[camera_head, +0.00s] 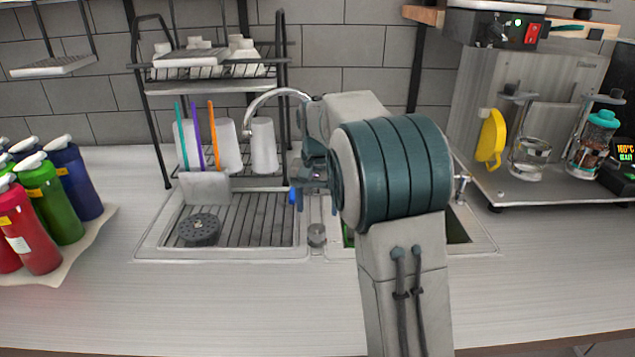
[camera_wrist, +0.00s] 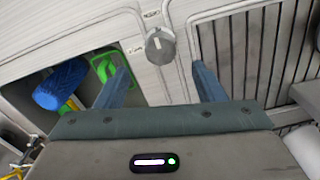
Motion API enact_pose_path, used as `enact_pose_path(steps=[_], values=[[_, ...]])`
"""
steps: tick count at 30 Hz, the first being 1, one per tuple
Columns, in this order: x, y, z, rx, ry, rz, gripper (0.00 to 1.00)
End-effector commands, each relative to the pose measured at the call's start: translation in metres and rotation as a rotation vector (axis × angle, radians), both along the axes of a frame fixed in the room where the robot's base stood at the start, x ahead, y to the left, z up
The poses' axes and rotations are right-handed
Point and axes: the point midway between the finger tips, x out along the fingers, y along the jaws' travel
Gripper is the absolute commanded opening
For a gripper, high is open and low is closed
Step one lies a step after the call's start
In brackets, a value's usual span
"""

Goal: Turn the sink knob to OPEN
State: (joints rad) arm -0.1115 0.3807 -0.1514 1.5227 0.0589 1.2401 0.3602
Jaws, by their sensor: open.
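The sink knob (camera_head: 317,235) is a small grey round knob on the strip between the drainboard and the basin. In the wrist view the knob (camera_wrist: 160,45) has a light mark on its face and shows between and beyond my two blue fingers. My gripper (camera_wrist: 161,82) is open and empty, its fingers spread to either side of the knob. I see no contact with it. In the head view my gripper (camera_head: 312,198) is above and behind the knob, partly hidden by my arm. No OPEN label can be read.
The ribbed drainboard (camera_head: 262,222) lies left of the knob and holds a dark round strainer (camera_head: 199,229). The basin at right, mostly behind my arm, holds a blue object (camera_wrist: 60,84) and a green one (camera_wrist: 104,68). The curved faucet (camera_head: 272,93) and dish rack (camera_head: 166,150) stand behind.

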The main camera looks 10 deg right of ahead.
Motion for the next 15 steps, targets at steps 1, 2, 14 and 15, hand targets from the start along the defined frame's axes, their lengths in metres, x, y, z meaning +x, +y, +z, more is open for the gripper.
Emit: enact_pose_path(steps=[1, 2, 14, 15], values=[[0.001, 0.0, 0.013, 0.0, -0.004, 0.0, 0.63], [0.001, 0.0, 0.019, 0.0, -0.004, 0.0, 0.63], [0.0, -0.001, 0.071, 0.0, -0.001, -0.002, 0.63], [0.0, -0.001, 0.072, 0.0, -0.001, -0.002, 0.63]])
